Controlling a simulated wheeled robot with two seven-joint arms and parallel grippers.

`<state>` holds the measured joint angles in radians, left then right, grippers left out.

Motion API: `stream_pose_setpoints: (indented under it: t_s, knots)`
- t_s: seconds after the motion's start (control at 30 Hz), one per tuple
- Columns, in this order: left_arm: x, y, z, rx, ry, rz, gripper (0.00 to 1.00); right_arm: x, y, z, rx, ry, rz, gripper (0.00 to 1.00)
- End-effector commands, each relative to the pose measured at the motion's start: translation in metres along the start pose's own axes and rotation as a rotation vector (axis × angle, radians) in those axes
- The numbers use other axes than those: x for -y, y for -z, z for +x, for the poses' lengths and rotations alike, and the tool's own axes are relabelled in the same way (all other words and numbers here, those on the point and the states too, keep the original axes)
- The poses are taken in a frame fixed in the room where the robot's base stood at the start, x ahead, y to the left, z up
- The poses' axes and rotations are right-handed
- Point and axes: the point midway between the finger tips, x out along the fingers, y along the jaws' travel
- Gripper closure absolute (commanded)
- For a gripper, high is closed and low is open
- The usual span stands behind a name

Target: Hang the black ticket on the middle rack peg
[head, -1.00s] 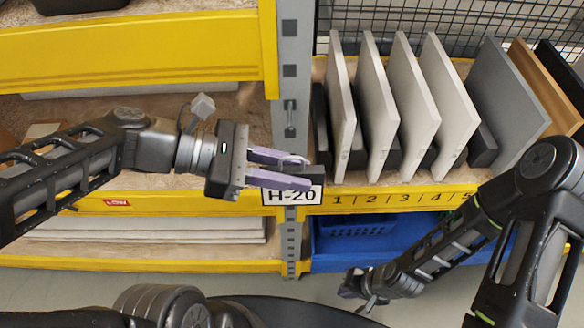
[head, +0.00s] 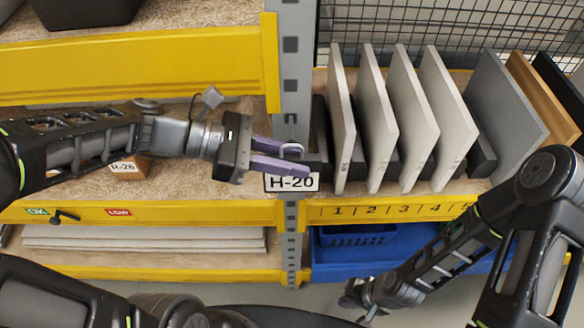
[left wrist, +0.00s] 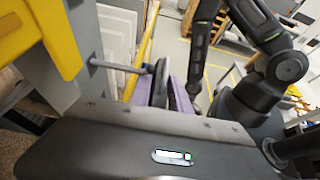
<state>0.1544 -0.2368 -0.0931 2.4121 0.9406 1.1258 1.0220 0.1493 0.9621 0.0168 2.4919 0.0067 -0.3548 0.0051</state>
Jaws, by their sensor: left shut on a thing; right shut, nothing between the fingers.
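My left gripper (head: 296,161) is shut on the black ticket (head: 316,168), in front of the grey rack post and just above the H-20 label (head: 291,182). A light ring shows at its fingers; I cannot tell what it belongs to. In the left wrist view, the dark ticket (left wrist: 158,83) stands between the purple fingers. A thin grey peg (left wrist: 118,66) sticks out from the post, and its tip lies close to or touching the ticket; I cannot tell if it passes through. My right gripper (head: 352,298) is shut and empty, low near the blue bin.
Several white boards (head: 405,120) and a grey board (head: 508,115) stand upright right of the post. A small H-26 box (head: 130,167) sits on the left shelf. A blue bin (head: 350,245) is below. The yellow shelf edge (head: 200,213) runs under my left arm.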

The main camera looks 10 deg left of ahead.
Motion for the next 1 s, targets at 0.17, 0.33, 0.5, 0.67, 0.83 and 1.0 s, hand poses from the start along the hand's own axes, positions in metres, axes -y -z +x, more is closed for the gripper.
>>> stream_pose_setpoints:
  t_s: [0.17, 0.33, 0.5, 0.67, 0.83, 1.0]
  knots:
    - [-0.012, 0.002, 0.001, 0.0, 0.001, 0.001, 1.0, -0.002, 0.001, 0.006, -0.001, 0.002, -0.001, 1.0]
    - [-0.023, 0.003, 0.001, 0.001, 0.001, 0.0, 1.0, -0.003, 0.001, 0.01, -0.003, 0.003, -0.002, 1.0]
    - [-0.034, 0.003, 0.001, 0.001, 0.001, 0.0, 1.0, -0.004, 0.002, 0.013, -0.004, 0.005, -0.003, 1.0]
    - [-0.042, 0.005, 0.002, 0.0, 0.001, -0.002, 1.0, -0.004, 0.002, 0.013, -0.004, 0.005, -0.004, 1.0]
    - [-0.048, 0.008, 0.004, 0.0, 0.001, -0.001, 1.0, -0.003, 0.002, 0.013, -0.004, 0.005, -0.004, 1.0]
    - [-0.05, 0.01, 0.004, 0.0, 0.001, 0.0, 1.0, -0.003, 0.002, 0.012, -0.004, 0.004, -0.003, 1.0]
